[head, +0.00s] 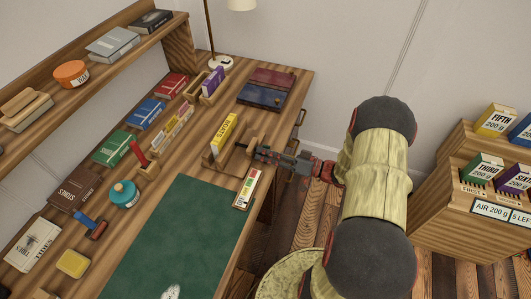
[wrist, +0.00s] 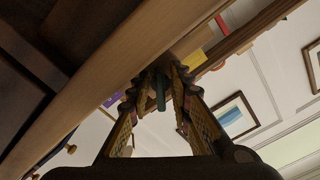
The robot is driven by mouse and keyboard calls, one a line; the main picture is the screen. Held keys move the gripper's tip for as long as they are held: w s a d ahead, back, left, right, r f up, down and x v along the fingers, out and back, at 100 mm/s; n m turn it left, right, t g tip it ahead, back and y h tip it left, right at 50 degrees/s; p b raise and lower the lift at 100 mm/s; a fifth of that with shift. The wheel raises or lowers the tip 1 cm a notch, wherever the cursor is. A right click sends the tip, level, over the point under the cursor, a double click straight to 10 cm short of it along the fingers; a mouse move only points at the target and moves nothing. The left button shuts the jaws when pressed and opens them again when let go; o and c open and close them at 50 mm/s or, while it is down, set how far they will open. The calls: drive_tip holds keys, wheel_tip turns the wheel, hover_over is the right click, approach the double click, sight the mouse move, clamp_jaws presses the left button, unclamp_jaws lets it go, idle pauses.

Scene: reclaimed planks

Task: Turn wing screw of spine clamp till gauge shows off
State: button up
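The spine clamp (head: 219,160) is a wooden block at the table's right edge, with a yellow book (head: 224,133) upright in it. The gauge (head: 247,188) is a pale strip with green, yellow and red patches beside the clamp; its reading is too small to tell. My gripper (head: 259,153) reaches in from the right, its tips at the clamp's right side. In the wrist view, my gripper's fingertips (wrist: 161,75) stand close on both sides of a small dark green piece (wrist: 160,91), perhaps the wing screw. Whether they touch it is unclear. The head view hides the screw.
A green mat (head: 180,235) covers the table's front. Books, a red-handled tool (head: 139,154), a teal jar (head: 124,193) and a blue-handled tool (head: 92,225) line the left. Two dark books (head: 267,88) lie behind the clamp. A wooden cabinet (head: 457,222) stands at right.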

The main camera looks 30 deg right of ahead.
drive_tip(key=shift+o, duration=0.7)
drive_tip(key=shift+d, duration=0.1)
drive_tip(key=shift+s+d, duration=0.2)
drive_tip(key=v, duration=1.1)
drive_tip(key=shift+s, duration=0.2)
drive_tip(key=shift+d, duration=0.1)
